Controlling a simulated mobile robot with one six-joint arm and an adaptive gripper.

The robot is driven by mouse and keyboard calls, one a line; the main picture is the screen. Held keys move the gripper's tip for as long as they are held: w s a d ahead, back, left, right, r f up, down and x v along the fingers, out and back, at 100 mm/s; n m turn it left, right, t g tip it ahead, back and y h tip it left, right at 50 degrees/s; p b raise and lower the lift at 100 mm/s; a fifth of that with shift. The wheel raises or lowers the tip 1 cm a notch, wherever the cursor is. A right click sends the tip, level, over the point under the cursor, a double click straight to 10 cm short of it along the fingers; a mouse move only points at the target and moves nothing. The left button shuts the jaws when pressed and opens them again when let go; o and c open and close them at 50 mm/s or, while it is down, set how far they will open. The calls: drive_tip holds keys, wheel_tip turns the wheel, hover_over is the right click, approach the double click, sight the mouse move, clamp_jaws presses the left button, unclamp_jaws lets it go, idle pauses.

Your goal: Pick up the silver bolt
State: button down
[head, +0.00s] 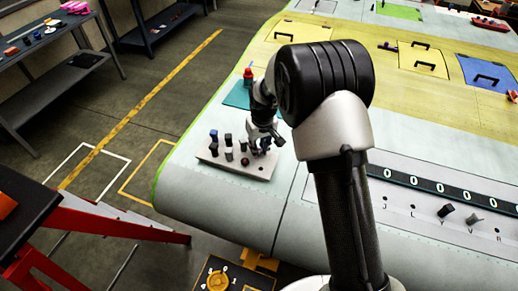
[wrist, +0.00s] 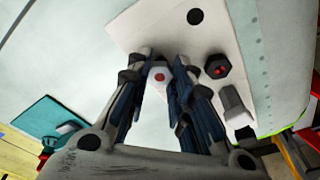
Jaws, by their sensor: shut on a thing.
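The pale silver bolt (wrist: 158,76) has a hexagonal head with a red mark and sits between my fingertips in the wrist view. My gripper (wrist: 160,78) is shut on it; my gripper (head: 262,144) also shows over the right end of the bolt plate in the head view. The fingers hide the bolt's sides, and I cannot tell whether it is clear of the plate. The white bolt plate (wrist: 170,30) lies under the gripper; the plate (head: 222,166) is near the wing's corner in the head view.
A dark bolt with red marks (wrist: 217,67) and a grey bolt (wrist: 236,105) stand close beside the right finger. A numbered strip (head: 440,190) runs along the wing at right.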

wheel_tip(320, 180, up, 20)
drive_tip(key=p, duration=0.1)
drive_tip(key=shift+f, duration=0.25)
drive_tip(key=shift+f, duration=0.15)
idle(0.7)
